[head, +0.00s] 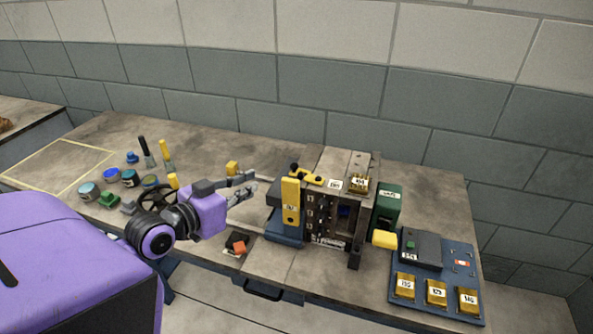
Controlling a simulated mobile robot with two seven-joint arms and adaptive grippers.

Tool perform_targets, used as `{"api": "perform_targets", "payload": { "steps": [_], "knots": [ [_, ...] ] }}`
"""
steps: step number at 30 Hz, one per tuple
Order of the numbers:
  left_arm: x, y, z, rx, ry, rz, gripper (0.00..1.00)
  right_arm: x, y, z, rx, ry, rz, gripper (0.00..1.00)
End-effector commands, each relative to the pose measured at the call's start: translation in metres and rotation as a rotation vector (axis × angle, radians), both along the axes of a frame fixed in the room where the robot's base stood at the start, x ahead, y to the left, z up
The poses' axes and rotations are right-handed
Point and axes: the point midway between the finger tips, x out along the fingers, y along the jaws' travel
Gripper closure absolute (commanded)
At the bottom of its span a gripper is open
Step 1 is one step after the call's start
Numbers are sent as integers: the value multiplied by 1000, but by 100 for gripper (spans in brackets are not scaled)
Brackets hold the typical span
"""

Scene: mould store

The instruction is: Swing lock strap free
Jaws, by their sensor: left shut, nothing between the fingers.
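A mould block (328,222) with an open, dark front stands on the bench. A yellow lever (312,178) with black knobs lies on top, behind the strap. My left gripper (252,186) is left of the strap, pointing right. It is shut and empty, and a gap shows between its tips and the strap. My right gripper is out of view.
A green box (387,209) stands right of the mould, with a yellow block (384,239) in front. A blue tray (445,303) with labelled brass blocks is at the right. The bench between gripper and mould is mostly clear.

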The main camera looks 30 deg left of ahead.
Motion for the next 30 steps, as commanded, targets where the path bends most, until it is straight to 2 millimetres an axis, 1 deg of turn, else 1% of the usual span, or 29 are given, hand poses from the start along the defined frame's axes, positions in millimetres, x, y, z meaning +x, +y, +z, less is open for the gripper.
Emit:
{"api": "perform_targets", "payload": {
  "steps": [5, 8, 15, 21, 25, 30],
  "knots": [
    [18, -1, -1, -2, -5, 0, 100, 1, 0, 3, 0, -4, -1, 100],
    [37, -3, -4, -4, -8, 0, 100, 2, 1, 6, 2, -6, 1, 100],
    [88, -8, -17, -3, -6, 1, 100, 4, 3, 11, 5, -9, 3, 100],
    [119, -11, -25, -2, -4, -1, 100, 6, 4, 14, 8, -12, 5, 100],
    [130, -12, -29, -1, -2, 0, 100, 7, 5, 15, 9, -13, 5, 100],
    [135, -13, -32, 0, -1, 0, 100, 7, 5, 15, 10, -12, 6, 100]
  ]
}}
